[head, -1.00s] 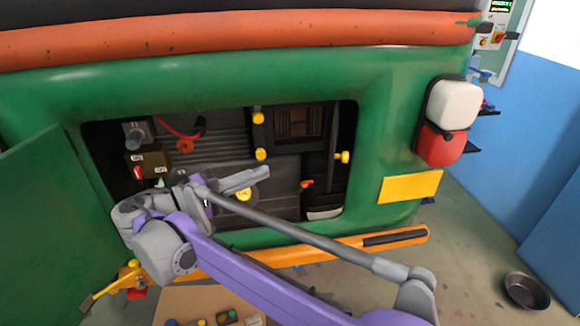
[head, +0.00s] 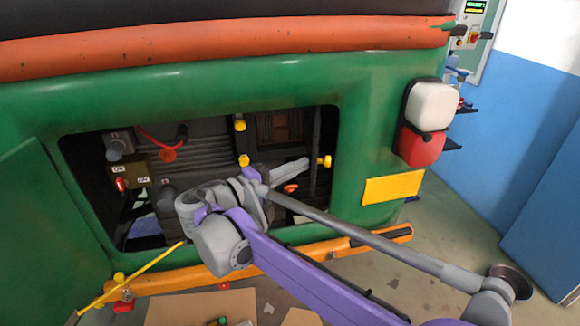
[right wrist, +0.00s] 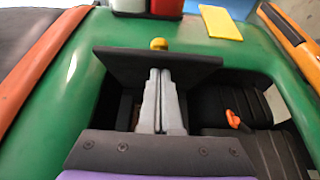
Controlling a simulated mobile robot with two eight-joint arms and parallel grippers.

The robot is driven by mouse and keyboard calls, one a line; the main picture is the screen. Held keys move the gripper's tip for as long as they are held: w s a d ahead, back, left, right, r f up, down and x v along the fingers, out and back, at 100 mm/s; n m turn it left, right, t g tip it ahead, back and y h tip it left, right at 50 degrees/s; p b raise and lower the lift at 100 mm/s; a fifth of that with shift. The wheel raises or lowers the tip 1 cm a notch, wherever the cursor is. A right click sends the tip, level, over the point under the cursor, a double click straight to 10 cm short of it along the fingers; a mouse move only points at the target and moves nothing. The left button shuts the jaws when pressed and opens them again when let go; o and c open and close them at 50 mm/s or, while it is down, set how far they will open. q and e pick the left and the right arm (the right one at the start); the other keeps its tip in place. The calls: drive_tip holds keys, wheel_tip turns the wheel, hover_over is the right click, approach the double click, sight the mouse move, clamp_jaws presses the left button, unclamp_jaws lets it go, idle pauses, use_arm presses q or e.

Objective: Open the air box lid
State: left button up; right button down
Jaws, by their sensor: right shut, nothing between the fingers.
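The air box lid (head: 316,140) is a dark panel with a yellow knob (head: 325,161) on its right face. In the head view it stands out nearly edge-on at the right of the engine bay, swung away from the box opening, where a brown grille-like interior (head: 280,127) shows. The right wrist view shows the lid (right wrist: 120,66) across the fingertips, its knob (right wrist: 158,43) beyond it. My right gripper (head: 306,163) is shut and empty, its fingers (right wrist: 160,76) pointing at the lid's inner face. I cannot tell whether they touch. My left gripper is out of view.
Two yellow knobs (head: 239,125) sit on the box frame's left side. The green bay door (head: 45,215) is open at left. A control box (head: 135,170), red hose and orange part (head: 291,188) lie inside. An orange bumper (head: 180,278) runs below the opening.

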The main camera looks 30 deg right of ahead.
drive_tip(key=s+d+n+t+p, duration=0.1)
drive_tip(key=s+d+t, duration=0.1)
drive_tip(key=s+d, duration=0.2)
drive_tip(key=shift+d+p, duration=0.3)
drive_tip(key=shift+d, duration=0.6)
drive_tip(key=shift+w+a, duration=0.1)
